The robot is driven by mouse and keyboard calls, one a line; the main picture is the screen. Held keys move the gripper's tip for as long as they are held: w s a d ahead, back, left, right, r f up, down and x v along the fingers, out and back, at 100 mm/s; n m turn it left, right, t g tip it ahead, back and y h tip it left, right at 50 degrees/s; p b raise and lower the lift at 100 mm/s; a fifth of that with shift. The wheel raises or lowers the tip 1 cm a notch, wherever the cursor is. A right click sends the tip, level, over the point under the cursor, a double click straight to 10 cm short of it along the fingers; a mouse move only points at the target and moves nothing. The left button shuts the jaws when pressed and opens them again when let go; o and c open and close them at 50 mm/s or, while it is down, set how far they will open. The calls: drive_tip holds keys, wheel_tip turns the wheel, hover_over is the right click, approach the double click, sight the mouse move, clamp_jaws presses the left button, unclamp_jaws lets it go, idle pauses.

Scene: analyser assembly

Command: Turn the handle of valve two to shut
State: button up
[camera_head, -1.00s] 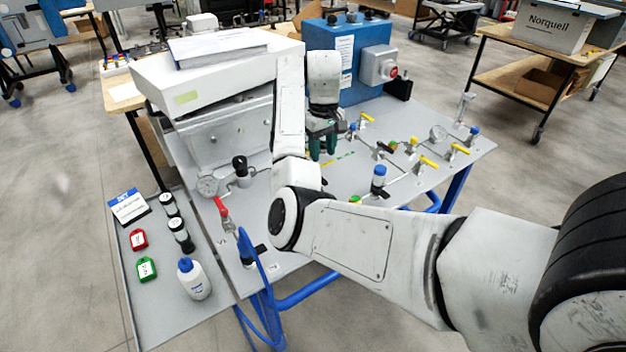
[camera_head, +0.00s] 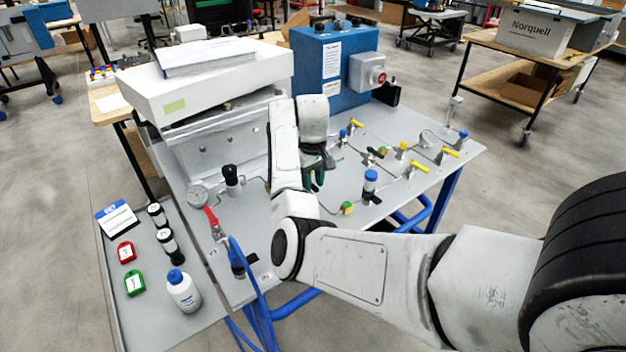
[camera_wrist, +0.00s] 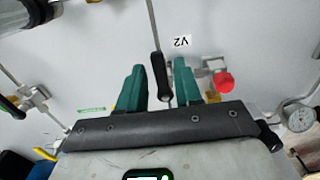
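In the wrist view a valve with a slim black lever handle (camera_wrist: 160,75) stands beside an upside-down "V2" label (camera_wrist: 181,42). My gripper (camera_wrist: 160,85) has its green fingers open, one on each side of this handle. A narrow gap seems to show on either side, so I cannot tell that either finger touches it. In the head view my gripper (camera_head: 316,178) is low over the middle of the panel, and my arm hides valve two there.
A red knob (camera_wrist: 223,80) is close to the right finger. A gauge (camera_wrist: 300,118) is farther right. A red-handled valve (camera_head: 212,222) is to the left, and yellow-handled valves (camera_head: 418,167) are to the right. A blue box (camera_head: 335,70) stands behind.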

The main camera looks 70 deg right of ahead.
clamp_jaws()
drive_tip(key=shift+r+p, duration=0.1)
drive_tip(key=shift+p, duration=0.2)
